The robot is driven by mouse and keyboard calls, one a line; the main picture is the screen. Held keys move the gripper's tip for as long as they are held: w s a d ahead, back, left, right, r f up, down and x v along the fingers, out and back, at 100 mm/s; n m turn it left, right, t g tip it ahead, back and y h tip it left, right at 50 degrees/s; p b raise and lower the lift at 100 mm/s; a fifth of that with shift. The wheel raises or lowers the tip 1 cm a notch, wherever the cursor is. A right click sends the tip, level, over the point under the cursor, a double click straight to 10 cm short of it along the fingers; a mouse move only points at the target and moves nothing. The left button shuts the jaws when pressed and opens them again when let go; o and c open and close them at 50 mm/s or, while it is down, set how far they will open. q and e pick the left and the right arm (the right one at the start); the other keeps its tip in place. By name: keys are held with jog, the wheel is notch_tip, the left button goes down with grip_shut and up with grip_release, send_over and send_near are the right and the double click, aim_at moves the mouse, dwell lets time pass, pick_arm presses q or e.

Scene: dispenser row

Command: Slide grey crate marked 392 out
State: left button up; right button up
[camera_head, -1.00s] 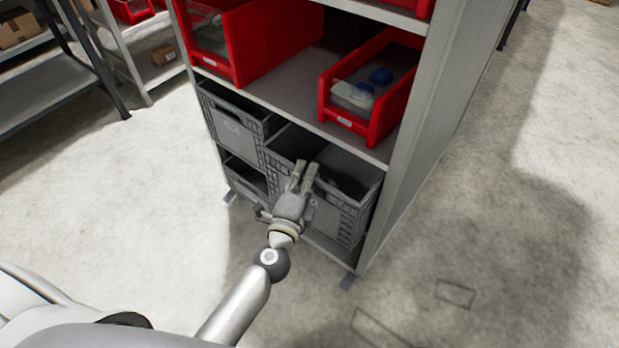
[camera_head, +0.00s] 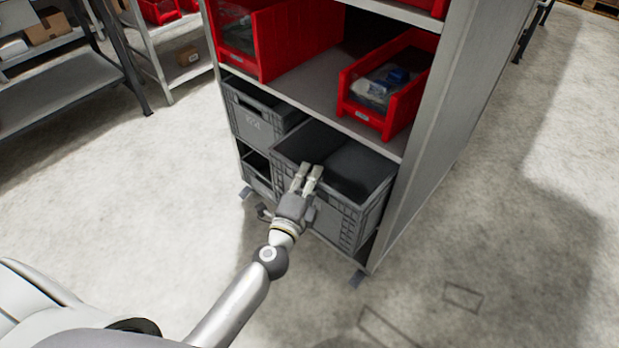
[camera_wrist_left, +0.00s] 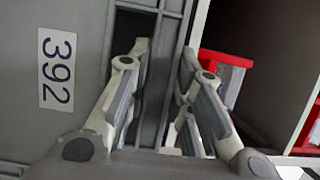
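The grey crate marked 392 (camera_head: 338,213) is in the lower right bay of the shelf rack and sticks out past the shelf's front edge. Its open top shows a dark inside. In the left wrist view, its front wall (camera_wrist_left: 90,35) carries the white 392 label (camera_wrist_left: 57,69), turned sideways. My left gripper (camera_head: 309,170) is at the crate's front rim. In the left wrist view, its fingers (camera_wrist_left: 166,55) lie on both sides of the ribbed rim, one at the dark handle slot, and look closed on it. My right gripper is not in view.
Another grey crate (camera_head: 252,120) sits to the left, with a lower one (camera_head: 258,178) beneath it. Red bins (camera_head: 300,45) (camera_head: 405,108) stand on the shelf above. The rack's side panel (camera_head: 440,150) borders the crate on the right. The floor in front is clear.

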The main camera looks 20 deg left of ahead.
pick_arm(q)
jog(key=o, duration=0.4)
jog(key=shift+o, duration=0.2)
jog(key=shift+s, duration=0.1)
jog(key=s, duration=1.1)
jog(key=shift+s, duration=0.4)
